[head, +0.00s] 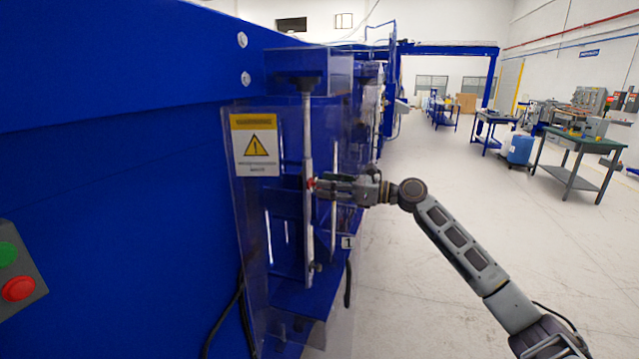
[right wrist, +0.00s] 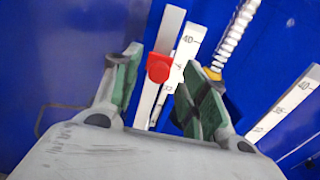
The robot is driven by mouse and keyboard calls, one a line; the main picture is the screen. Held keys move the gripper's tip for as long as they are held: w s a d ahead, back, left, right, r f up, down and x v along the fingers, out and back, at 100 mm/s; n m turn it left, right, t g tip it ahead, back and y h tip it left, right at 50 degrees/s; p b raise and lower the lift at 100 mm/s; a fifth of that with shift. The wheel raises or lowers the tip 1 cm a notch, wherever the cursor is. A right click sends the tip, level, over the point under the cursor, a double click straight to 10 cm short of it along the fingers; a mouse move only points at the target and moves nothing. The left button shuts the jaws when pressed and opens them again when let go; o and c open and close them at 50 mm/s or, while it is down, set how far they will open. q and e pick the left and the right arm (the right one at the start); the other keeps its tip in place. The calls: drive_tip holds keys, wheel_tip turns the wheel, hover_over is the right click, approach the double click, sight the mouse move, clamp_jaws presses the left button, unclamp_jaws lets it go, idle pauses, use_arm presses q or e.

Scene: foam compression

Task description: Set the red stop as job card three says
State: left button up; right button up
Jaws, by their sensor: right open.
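The red stop (right wrist: 158,68) sits on a pale upright bar in the right wrist view. A white scale (right wrist: 188,45) with a mark reading 40 stands beside it; lower marks are partly hidden. In the head view the red stop (head: 311,184) is a small red spot on the rod of the blue machine. My right gripper (head: 317,185) is open. In the right wrist view its green-padded fingers (right wrist: 161,60) stand on either side of the stop, with visible gaps. I cannot tell how deep they reach around it. My left gripper and a job card are not seen.
A clear guard with a warning label (head: 255,145) stands left of the rod. A second scale (right wrist: 295,100) and a spring (right wrist: 235,32) lie right of the fingers. A box with green and red buttons (head: 18,289) is at far left.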

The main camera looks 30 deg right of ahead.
drive_tip(key=shift+p+x, duration=0.3)
drive_tip(key=shift+x, duration=1.1)
drive_tip(key=shift+c, duration=0.4)
clamp_jaws()
